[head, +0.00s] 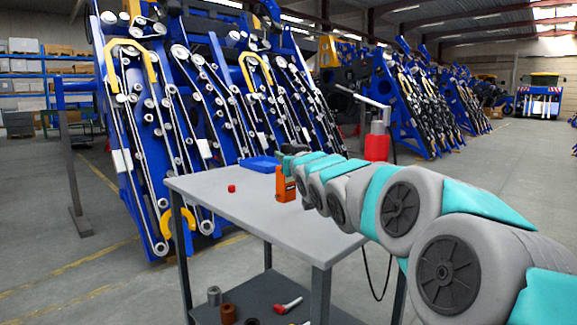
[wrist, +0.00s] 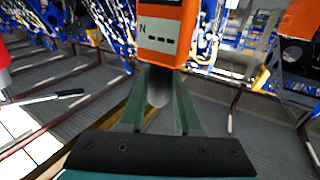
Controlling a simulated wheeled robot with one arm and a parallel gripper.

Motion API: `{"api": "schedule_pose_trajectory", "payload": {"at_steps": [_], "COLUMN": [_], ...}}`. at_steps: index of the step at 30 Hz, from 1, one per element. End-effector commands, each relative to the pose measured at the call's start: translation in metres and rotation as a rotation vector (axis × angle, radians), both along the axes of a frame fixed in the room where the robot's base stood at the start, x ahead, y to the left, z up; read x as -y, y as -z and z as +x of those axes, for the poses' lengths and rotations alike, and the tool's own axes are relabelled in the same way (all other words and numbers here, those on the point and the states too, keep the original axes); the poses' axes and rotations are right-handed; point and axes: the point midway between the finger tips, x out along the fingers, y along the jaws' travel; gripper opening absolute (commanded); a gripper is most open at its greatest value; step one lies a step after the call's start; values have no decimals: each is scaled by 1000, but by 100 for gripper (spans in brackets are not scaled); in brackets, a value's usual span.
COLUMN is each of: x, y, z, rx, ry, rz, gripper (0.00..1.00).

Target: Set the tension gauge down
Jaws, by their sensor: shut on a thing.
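The tension gauge (head: 285,184) is an orange block with a dark top, upright at the far side of the grey table (head: 250,215). In the wrist view the gauge (wrist: 160,32) shows a pale display with an "N" and dashes. My gripper (wrist: 160,80) has its two green fingers closed in on the gauge's lower part in that view. In the head view my gripper (head: 292,150) is at the gauge's top, partly hidden by my arm. I cannot tell whether the gauge's base touches the table.
A blue tray (head: 260,163) and a small red piece (head: 231,188) are on the table. A red device with a grey lever (head: 377,146) stands to the right. The lower shelf holds a red-handled tool (head: 289,305) and cylinders. The table's front left is clear; belted blue machinery (head: 190,110) stands behind.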

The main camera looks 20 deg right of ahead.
Motion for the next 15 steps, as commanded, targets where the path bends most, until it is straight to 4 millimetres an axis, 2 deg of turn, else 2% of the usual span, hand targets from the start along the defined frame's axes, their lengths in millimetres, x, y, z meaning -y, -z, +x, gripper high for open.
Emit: {"api": "schedule_pose_trajectory", "payload": {"at_steps": [1,6,15], "x": [4,17,23], "y": [0,1,3], "z": [9,28,39], "rx": [-1,1,1], "ry": [-2,-1,-2], "rz": [2,1,1], "gripper": [0,0,0]}}
